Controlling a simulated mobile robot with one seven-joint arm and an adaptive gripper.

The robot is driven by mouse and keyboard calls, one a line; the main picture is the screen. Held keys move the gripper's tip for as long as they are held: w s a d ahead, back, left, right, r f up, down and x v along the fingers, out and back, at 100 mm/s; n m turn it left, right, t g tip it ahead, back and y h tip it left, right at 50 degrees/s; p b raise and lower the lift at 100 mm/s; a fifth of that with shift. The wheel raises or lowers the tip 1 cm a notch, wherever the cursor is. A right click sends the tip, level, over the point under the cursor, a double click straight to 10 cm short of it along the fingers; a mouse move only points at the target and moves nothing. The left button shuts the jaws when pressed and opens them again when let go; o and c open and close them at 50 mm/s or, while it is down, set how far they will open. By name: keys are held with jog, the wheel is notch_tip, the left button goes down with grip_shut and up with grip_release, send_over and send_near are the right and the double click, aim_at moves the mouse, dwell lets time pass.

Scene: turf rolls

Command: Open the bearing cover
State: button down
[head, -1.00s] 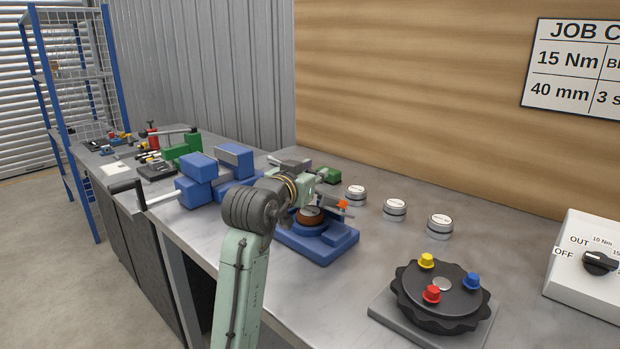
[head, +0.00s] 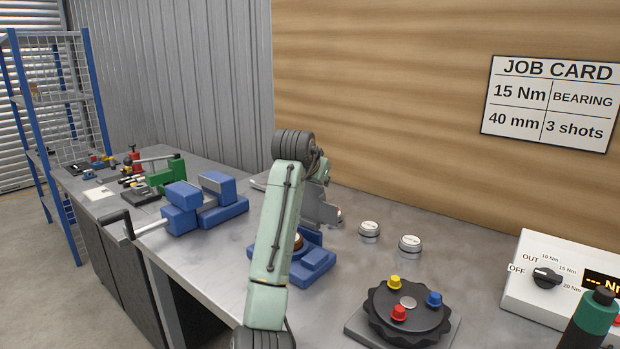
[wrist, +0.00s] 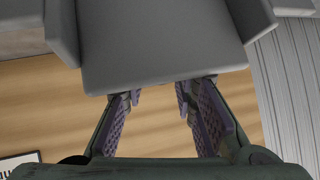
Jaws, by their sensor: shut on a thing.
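The blue bearing stand (head: 312,266) sits on the bench, partly behind my arm. A sliver of its brown round part (head: 298,240) shows. A grey plate (head: 320,211), which looks like the bearing cover, stands steeply raised above it. In the wrist view a broad grey plate (wrist: 160,45) fills the top, right beyond my fingertips. My gripper (wrist: 160,92) has its purple-padded fingers at this plate's edge, shut on it or on a part fixed to it. The exact grip point is hidden.
Two round silver pucks (head: 369,231) stand right of the stand. A black dial plate (head: 405,311) with coloured knobs is in front. A white control box (head: 553,283) and a green-black bottle-like thing (head: 596,318) are at right. Blue blocks (head: 205,204) lie left.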

jog(key=f+g, duration=0.1)
jog(key=w+d+f+g, duration=0.1)
jog(key=w+f+g+y, duration=0.1)
jog(key=shift+d+f+m, duration=0.3)
jog(key=shift+d+f, duration=0.05)
jog(key=shift+d, duration=0.05)
jog(key=shift+f, duration=0.1)
dwell(0.5)
jog(key=c, duration=1.3)
grip_release()
jog(key=shift+s, duration=0.1)
jog(key=shift+a+r, duration=0.1)
jog(key=shift+r, duration=0.1)
jog(key=v, duration=0.8)
jog(key=d+v, duration=0.1)
jog(key=v, duration=0.4)
jog(key=shift+w+d+r, duration=0.1)
jog(key=shift+w+r, duration=0.2)
jog(key=shift+r, duration=0.1)
